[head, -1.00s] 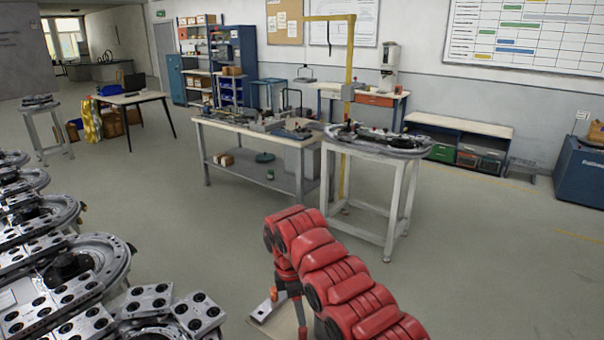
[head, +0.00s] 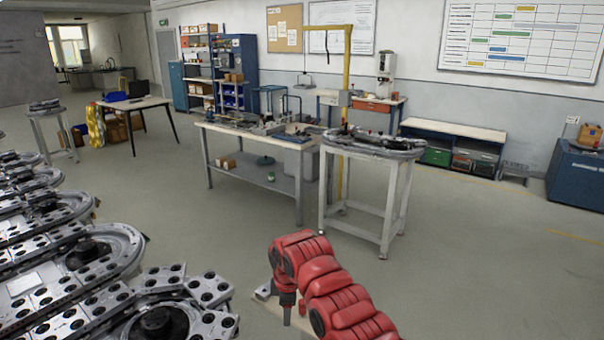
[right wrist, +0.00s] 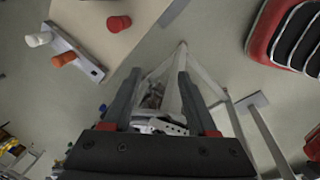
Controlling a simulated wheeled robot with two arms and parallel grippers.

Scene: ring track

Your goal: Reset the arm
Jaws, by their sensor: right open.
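My right arm (head: 330,285) is red and rises from the bottom of the head view, bent, with its end pointing down. My right gripper shows in the right wrist view (right wrist: 158,75), with two dark parallel fingers apart and nothing seen between them. Beyond the fingers are the floor and a pale stand frame. My left gripper is not in view.
A white stand with a ring track (head: 375,142) is ahead, beside a workbench (head: 255,172). Ring tracks with metal carriers (head: 80,285) fill the lower left. A grey strip with white and orange knobs (right wrist: 68,53) lies near the gripper.

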